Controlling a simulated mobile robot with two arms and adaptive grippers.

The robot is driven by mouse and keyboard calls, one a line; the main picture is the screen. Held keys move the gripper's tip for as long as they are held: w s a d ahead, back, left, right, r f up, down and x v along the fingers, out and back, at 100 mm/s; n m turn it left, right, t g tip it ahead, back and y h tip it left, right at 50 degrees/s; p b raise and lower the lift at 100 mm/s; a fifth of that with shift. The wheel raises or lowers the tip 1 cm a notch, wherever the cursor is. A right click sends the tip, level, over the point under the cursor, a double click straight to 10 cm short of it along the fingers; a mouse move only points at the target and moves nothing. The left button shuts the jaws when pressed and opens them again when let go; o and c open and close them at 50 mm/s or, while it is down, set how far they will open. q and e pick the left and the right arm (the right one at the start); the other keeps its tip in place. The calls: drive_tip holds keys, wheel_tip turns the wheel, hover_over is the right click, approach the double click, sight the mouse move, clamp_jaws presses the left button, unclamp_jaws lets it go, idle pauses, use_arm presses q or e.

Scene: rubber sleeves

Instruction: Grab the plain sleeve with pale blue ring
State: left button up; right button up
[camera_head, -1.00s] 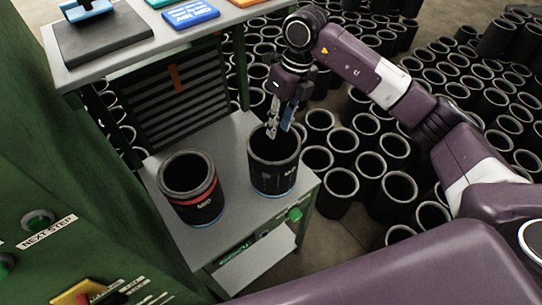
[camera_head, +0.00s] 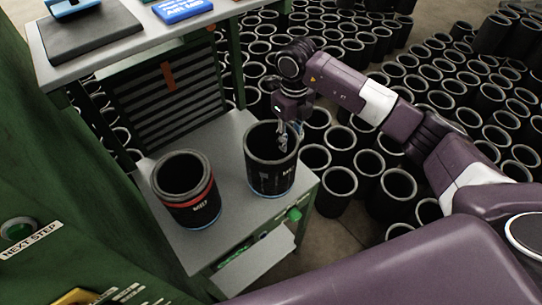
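The plain black sleeve (camera_head: 268,177) stands upright on the grey shelf, with a pale blue ring at its bottom edge. A second black sleeve (camera_head: 188,205) stands to its left, with a red band near the top and a pale blue edge at the bottom. My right gripper (camera_head: 284,142) points down at the right part of the plain sleeve's mouth, with its fingertips overlapping the rim. The fingers look close together, and I cannot tell whether they pinch the wall. My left gripper is not in view.
An upper shelf (camera_head: 110,58) holds a dark pad and a blue sign. A green cabinet (camera_head: 70,190) stands at left. Many black sleeves (camera_head: 340,182) crowd the floor behind and right.

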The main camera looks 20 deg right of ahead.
drive_tip(key=shift+d+f, duration=0.1)
drive_tip(key=shift+f, duration=0.8)
drive_tip(key=shift+c, duration=0.3)
clamp_jaws()
drive_tip(key=shift+w+r, duration=0.1)
